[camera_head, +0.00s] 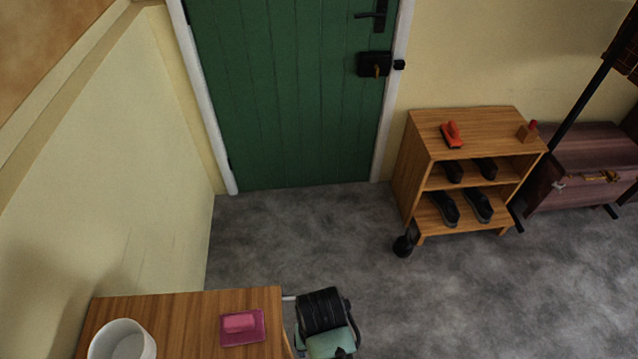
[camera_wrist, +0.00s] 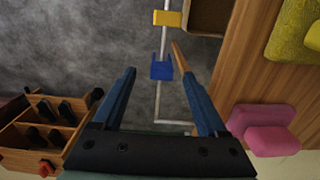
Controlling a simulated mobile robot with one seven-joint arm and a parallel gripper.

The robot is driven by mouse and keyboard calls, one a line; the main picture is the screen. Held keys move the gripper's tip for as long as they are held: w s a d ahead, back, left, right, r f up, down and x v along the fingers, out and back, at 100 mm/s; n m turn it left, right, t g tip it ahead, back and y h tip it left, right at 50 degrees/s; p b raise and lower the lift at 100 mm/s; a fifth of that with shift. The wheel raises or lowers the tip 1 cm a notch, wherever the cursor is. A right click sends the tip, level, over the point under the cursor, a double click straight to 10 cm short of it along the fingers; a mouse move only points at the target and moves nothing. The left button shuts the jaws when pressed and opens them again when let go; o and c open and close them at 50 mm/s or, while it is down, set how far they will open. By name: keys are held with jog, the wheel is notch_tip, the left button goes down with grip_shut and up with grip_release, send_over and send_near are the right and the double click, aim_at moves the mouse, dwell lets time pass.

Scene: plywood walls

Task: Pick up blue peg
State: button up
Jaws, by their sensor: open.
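The blue peg (camera_wrist: 161,71) is a small blocky clip on a thin white rod (camera_wrist: 165,42) in the wrist view. It shows between the tips of my open gripper (camera_wrist: 160,75), farther away from the camera than the fingers' bases. I cannot tell how far it lies beyond the tips. Nothing is held between the fingers. A yellow peg (camera_wrist: 167,18) sits farther up the same rod. I cannot make out the blue peg in the head view.
A wooden table (camera_head: 180,310) holds a white bowl (camera_head: 122,343) and a pink block on a pink dish (camera_head: 242,336); its edge is right of my fingers in the wrist view. A shoe rack (camera_head: 470,150) stands by the green door (camera_head: 290,90).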

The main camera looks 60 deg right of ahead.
jog(key=shift+w+d+f, duration=0.1)
jog(key=shift+w+f, duration=0.05)
jog(key=shift+f, duration=1.25)
jog(key=shift+w+f, duration=0.1)
jog(key=shift+f, duration=1.25)
grip_shut()
